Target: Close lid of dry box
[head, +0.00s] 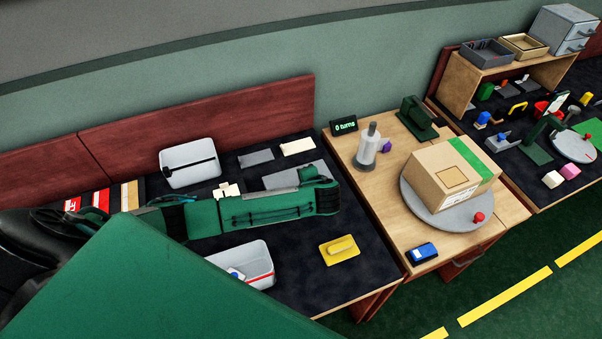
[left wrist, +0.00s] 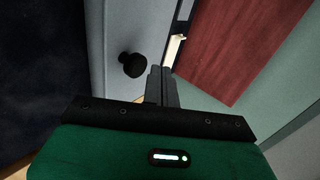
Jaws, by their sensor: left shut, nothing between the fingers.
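A pale, open box with a red line along its rim (head: 262,258), which looks like the dry box, stands at the front of the dark table mat, with small white and blue things inside. My left arm crosses behind it and hides part of the area. A pale, tray-like piece with a black strip (head: 180,159) is beyond the arm; I cannot tell whether it is the lid. In the left wrist view my left gripper (left wrist: 161,72) is shut and empty, in front of a light grey panel with a black knob (left wrist: 132,64). Contact is unclear. My right gripper is out of view.
A red-brown backboard (head: 230,117) runs along the table. A yellow block (head: 340,249) lies near the front right. A carton (head: 440,180) sits on a grey turntable (head: 422,212) on the wooden table at right. Grey and cream pieces lie behind my arm.

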